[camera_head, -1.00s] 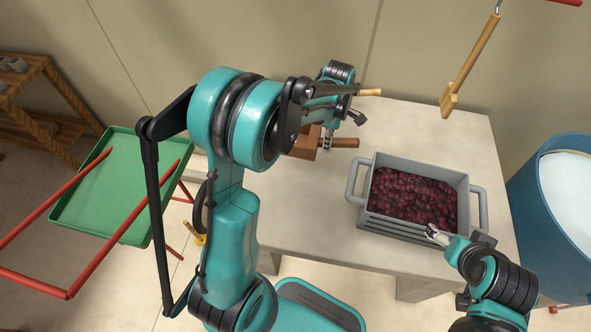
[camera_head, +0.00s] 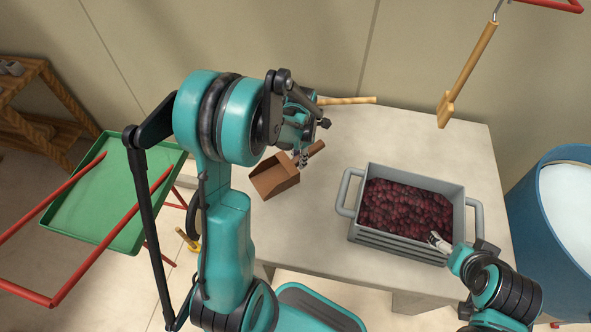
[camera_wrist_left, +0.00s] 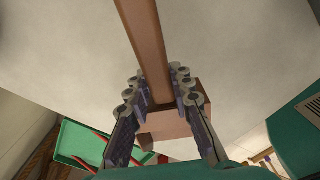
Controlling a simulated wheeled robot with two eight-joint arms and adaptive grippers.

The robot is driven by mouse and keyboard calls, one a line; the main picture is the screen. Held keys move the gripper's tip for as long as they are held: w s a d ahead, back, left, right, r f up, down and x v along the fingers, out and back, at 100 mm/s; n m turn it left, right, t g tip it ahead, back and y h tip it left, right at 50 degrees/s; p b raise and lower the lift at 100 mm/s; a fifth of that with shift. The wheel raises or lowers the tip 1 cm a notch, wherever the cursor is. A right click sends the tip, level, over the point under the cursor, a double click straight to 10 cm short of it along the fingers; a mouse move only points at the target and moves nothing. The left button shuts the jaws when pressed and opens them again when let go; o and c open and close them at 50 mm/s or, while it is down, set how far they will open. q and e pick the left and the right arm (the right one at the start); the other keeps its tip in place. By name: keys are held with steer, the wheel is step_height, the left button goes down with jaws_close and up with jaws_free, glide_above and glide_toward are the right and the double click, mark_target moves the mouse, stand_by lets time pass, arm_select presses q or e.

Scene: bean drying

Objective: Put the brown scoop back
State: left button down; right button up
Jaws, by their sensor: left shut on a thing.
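The brown scoop (camera_head: 275,178) shows over the left part of the pale table, its handle pointing up and right. My left gripper (camera_head: 302,159) is shut on the handle. In the left wrist view the scoop's handle (camera_wrist_left: 145,35) passes between the fingers of the left gripper (camera_wrist_left: 157,88), with the scoop's body behind them. I cannot tell whether the scoop touches the table. My right gripper (camera_head: 438,241) is at the front right edge of the grey crate; its fingers are too small to read.
The grey crate (camera_head: 395,243) of dark red beans stands on the table (camera_head: 420,130). A light wooden stick (camera_head: 348,100) lies behind my left gripper. A wooden paddle (camera_head: 466,75) hangs at upper right. A blue barrel (camera_head: 540,230) stands right, a green tray (camera_head: 100,215) left. The table's back middle is clear.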

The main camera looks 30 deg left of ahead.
mark_target(296, 168)
arm_select(q)
steer(key=shift+s+a+f, duration=0.35)
steer(key=shift+s+f, duration=0.05)
steer(key=shift+s, duration=0.05)
steer(key=shift+f+b, duration=0.85)
steer(key=shift+f, duration=1.1)
steer(key=shift+f, duration=0.2)
steer(key=c, duration=1.3)
jaws_free()
steer(key=shift+r, duration=0.1)
steer(key=shift+c, duration=0.2)
steer(key=shift+r, duration=0.1)
